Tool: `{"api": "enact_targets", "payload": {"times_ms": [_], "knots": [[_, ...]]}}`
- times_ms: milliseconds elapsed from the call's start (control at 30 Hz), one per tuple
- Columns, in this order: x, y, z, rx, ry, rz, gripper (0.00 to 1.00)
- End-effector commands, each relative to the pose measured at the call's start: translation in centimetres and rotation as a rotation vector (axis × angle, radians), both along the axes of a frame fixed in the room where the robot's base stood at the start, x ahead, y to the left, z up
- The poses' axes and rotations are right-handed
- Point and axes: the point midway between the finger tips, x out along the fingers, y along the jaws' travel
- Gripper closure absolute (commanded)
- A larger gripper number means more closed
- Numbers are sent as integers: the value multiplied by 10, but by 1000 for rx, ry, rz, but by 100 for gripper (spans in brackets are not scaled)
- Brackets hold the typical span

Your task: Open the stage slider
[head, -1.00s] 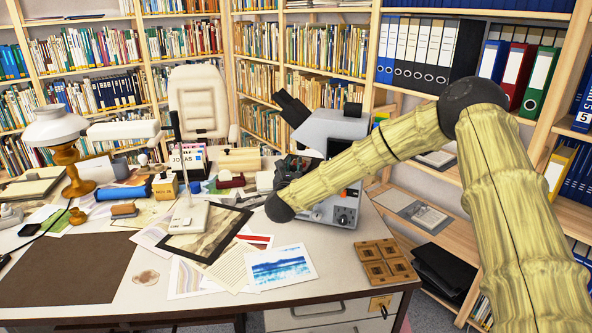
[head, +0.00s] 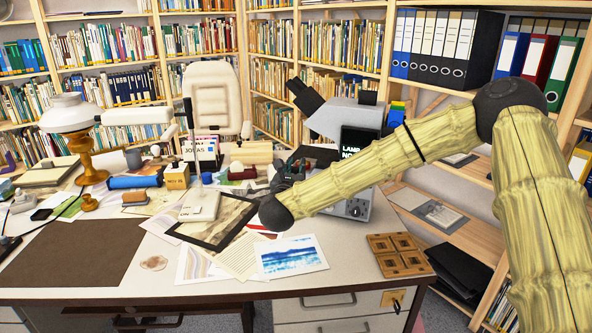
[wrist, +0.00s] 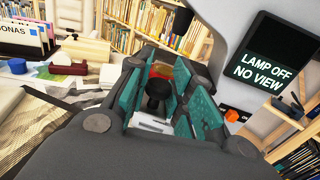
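The microscope (head: 345,118) stands on the desk, grey-white with dark eyepieces and a screen (head: 358,142). In the wrist view the screen (wrist: 266,67) reads "LAMP OFF NO VIEW". My gripper (head: 287,172) is at the microscope's left side, partly hidden behind my wrist in the head view. In the wrist view my gripper (wrist: 165,68) has its teal fingers apart. A dark knob-like part (wrist: 158,90) shows between or just beyond them; I cannot tell whether they touch it. I cannot make out the stage slider for certain.
A framed print (head: 215,222) and loose prints (head: 290,256) lie in front of my gripper. A brown tray (head: 398,256) is at the desk's right. The brown desk mat (head: 75,255) is clear.

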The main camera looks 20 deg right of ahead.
Motion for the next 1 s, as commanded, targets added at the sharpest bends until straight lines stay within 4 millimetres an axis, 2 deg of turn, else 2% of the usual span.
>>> {"api": "enact_targets", "payload": {"times_ms": [33, 100, 400, 533, 667, 1000], "knots": [[0, 0, 0, 0, 0, 0, 66], [0, 0, 0, 0, 0, 0, 58], [0, 0, 0, 0, 0, 0, 58], [-7, 4, 0, 1, 0, 1, 58], [-23, 11, 0, 0, 1, 2, 58], [-79, 37, -1, 0, 1, 2, 58]]}}
